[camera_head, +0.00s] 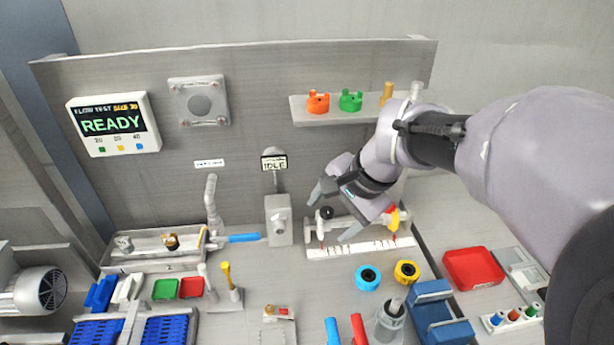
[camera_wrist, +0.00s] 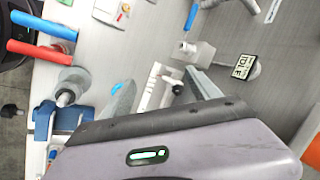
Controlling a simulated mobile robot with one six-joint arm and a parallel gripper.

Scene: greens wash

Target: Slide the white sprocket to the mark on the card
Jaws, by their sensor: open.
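A white scale card (camera_head: 350,249) lies along the bench below a pale horizontal rail fixture (camera_head: 345,229). Small red pointers hang from the fixture toward the card. A white round part (camera_head: 310,232) at the fixture's left end may be the white sprocket; I cannot tell for sure. A black knob (camera_head: 327,212) stands by that end and also shows in the wrist view (camera_wrist: 178,88). My gripper (camera_head: 335,212) is open above the fixture, its fingers either side of the knob area. In the wrist view my gripper (camera_wrist: 163,92) spans the white fixture. Contact is unclear. My gripper hides part of the fixture.
A valve block with an IDLE sign (camera_head: 274,162) stands left of the fixture. A blue ring (camera_head: 368,277) and a yellow ring (camera_head: 406,271) lie in front. A red tray (camera_head: 473,268) is at the right. A shelf (camera_head: 335,118) holds orange and green parts above.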

